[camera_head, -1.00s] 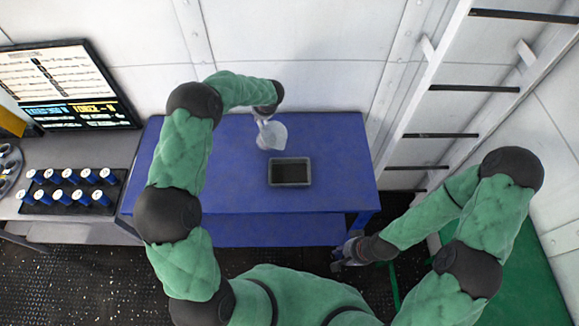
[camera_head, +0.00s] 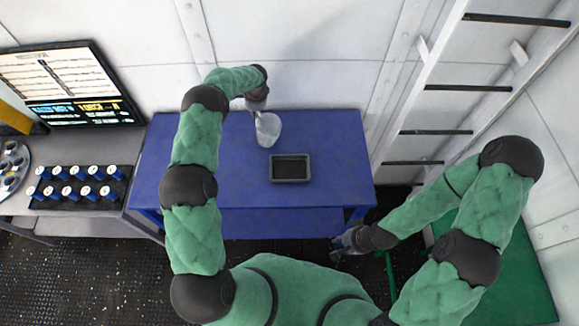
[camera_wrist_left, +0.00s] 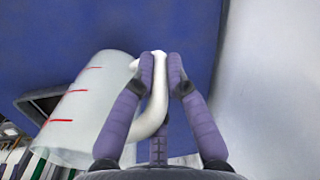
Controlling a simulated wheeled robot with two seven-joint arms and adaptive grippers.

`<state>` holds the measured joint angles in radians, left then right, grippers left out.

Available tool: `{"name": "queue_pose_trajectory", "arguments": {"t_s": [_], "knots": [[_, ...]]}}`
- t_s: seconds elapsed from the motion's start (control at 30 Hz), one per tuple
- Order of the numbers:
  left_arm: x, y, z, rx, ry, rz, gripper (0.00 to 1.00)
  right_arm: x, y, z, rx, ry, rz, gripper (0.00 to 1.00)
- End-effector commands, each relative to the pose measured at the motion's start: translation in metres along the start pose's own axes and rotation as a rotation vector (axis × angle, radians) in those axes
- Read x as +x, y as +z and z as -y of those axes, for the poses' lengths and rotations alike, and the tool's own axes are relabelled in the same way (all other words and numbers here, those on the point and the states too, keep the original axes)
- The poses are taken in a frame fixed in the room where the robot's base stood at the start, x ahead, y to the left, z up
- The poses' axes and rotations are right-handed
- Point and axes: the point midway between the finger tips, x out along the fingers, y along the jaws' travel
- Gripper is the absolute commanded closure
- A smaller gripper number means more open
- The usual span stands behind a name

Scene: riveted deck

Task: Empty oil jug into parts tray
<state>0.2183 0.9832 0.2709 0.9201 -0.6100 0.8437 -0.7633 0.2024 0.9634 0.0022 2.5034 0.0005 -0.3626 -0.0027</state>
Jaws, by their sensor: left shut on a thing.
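The oil jug (camera_head: 268,131) is a whitish, translucent vessel over the blue table, behind and slightly left of the parts tray. In the left wrist view the jug (camera_wrist_left: 85,110) shows red level marks and a white curved handle. My left gripper (camera_head: 257,112) is shut on that handle; its purple fingers (camera_wrist_left: 161,68) close around it from both sides. The jug looks tilted in the head view; what is inside cannot be seen. The parts tray (camera_head: 291,180) is a dark grey rectangle with a dark inside. My right gripper (camera_head: 345,243) hangs low before the table's right front; its jaws are unclear.
The blue table (camera_head: 335,145) is otherwise clear. Left of it, a grey bench holds a rack (camera_head: 75,190) of blue, white-topped cylinders, a round plate (camera_head: 12,165) and a screen (camera_head: 70,88). A ladder (camera_head: 450,90) stands at the right, and a white wall rises behind.

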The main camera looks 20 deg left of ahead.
Motion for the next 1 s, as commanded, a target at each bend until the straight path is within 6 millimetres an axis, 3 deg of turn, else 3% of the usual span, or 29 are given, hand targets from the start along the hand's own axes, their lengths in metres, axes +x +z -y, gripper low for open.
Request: {"name": "queue_pose_trajectory", "arguments": {"t_s": [0.17, 0.5, 1.0], "knots": [[0.016, 0.001, 0.002, -0.001, 0.07, -0.013, 1.0, 0.018, 0.0, -0.006, 0.0, 0.0, 0.001, 0.69], [0.028, 0.0, 0.006, 0.002, 0.166, -0.032, 1.0, 0.045, -0.001, -0.016, 0.0, 0.0, 0.001, 0.69], [0.03, 0.001, 0.007, 0.006, 0.216, -0.043, 1.0, 0.058, -0.002, -0.021, 0.0, 0.0, 0.001, 0.69]]}}
